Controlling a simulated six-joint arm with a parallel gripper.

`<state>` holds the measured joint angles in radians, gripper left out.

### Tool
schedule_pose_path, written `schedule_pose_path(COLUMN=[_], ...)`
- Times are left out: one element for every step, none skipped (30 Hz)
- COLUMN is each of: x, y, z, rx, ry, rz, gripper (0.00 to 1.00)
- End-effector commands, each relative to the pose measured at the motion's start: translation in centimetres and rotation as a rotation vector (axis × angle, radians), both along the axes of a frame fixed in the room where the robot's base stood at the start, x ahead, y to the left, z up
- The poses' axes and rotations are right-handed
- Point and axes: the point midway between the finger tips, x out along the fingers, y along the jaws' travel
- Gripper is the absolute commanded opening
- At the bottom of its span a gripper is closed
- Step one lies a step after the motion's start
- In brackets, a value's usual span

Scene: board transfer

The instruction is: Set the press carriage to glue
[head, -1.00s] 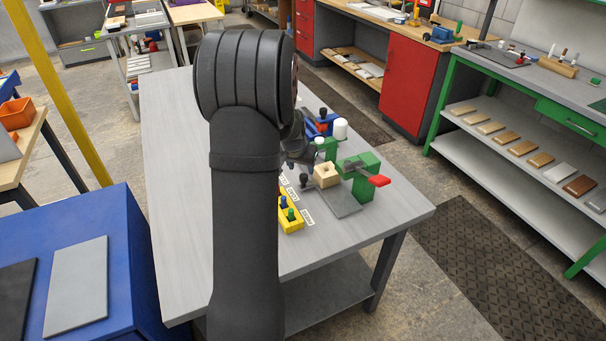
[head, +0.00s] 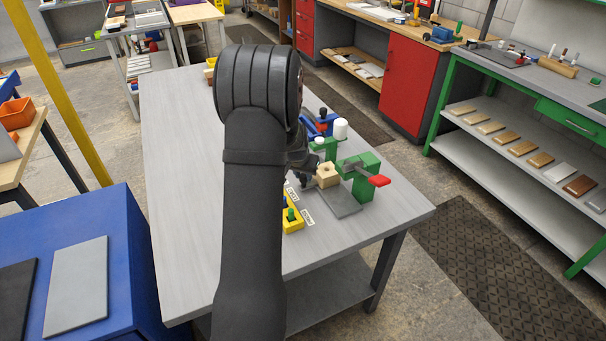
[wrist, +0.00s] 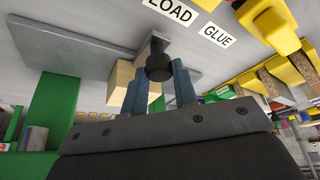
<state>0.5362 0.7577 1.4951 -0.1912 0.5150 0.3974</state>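The press shows at the table's right side as a green frame (head: 367,165) with a red-ended lever (head: 378,181). A light wooden block (head: 327,175) with a hole in its top sits beside it, by a grey plate (head: 345,203). In the wrist view a black knob (wrist: 158,64) stands beside the wooden block (wrist: 119,84). White labels LOAD (wrist: 170,9) and GLUE (wrist: 216,34) lie near it. My gripper (wrist: 162,72) has its blue fingertips on either side of the knob. Whether they press on it cannot be told. In the head view my arm partly hides the gripper.
A yellow holder (head: 293,222) with a green-topped peg stands close to the labels. A white cylinder (head: 340,129) and blue and green parts stand behind the press. The grey table (head: 180,200) is bare on the left.

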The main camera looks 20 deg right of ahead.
Motion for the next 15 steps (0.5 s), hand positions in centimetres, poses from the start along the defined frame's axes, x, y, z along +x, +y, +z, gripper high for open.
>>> schedule_pose_path(x=[0.0,0.0,0.0,0.0,0.1,0.4,0.7,1.1,1.8,2.4,3.1,3.9,4.6,5.2,6.0], y=[0.0,0.0,0.0,0.0,0.0,0.0,0.0,0.0,0.0,0.0,0.0,0.0,0.0,0.0,0.0], z=[0.0,0.0,0.0,0.0,0.0,0.0,0.0,0.0,0.0,0.0,0.0,0.0,0.0,0.0,0.0], rx=[0.000,0.000,0.000,0.000,0.000,0.000,-0.001,-0.001,-0.001,0.000,-0.001,-0.001,-0.001,-0.002,-0.002], ry=[0.000,0.000,0.000,0.000,0.000,-0.001,-0.002,-0.002,-0.002,-0.001,-0.002,-0.002,-0.002,-0.002,-0.003], rz=[0.000,0.000,0.000,0.000,0.000,0.001,0.001,0.001,0.001,0.001,0.001,0.002,0.002,0.002,0.001], gripper=[0.00,0.00,0.00,0.00,0.00,0.00,0.00,0.00,0.00,0.00,0.00,0.00,0.00,0.00,0.00])
